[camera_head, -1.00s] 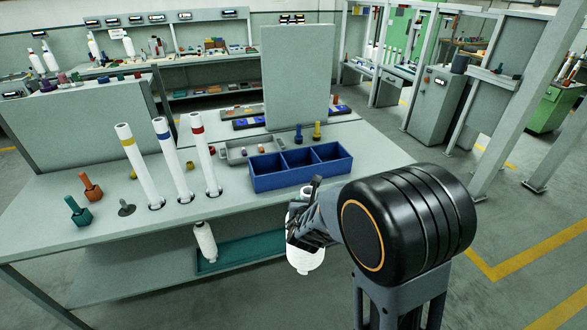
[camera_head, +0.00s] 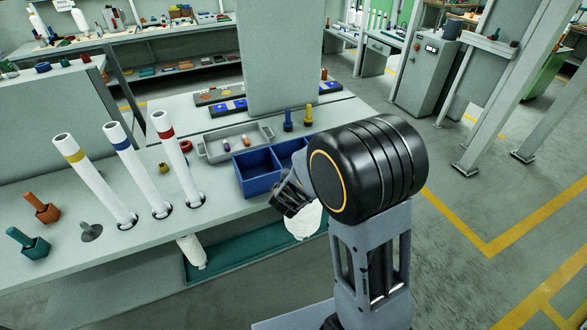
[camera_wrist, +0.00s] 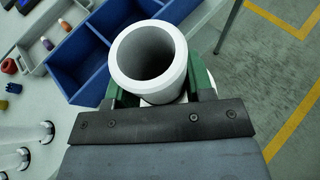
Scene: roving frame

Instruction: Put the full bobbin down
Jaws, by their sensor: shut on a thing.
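My gripper (camera_head: 290,200) is shut on a white bobbin (camera_head: 306,224), which hangs just beyond the front edge of the grey bench (camera_head: 225,222). In the head view the arm hides part of the bobbin. The wrist view looks onto its open round top (camera_wrist: 150,58), held between green finger pads. A second white bobbin (camera_head: 191,252) stands below the bench top by the left end of a long teal tray (camera_head: 225,262). In the picture the held bobbin overlaps the tray's right part; its height above the tray is unclear.
Three tall white tubes with yellow (camera_head: 95,180), blue (camera_head: 137,168) and red (camera_head: 179,157) bands stand on the bench. A blue divided bin (camera_head: 258,172) is close behind my gripper. Green (camera_head: 28,244) and orange (camera_head: 41,208) pegged blocks stand at left. Open floor lies at right.

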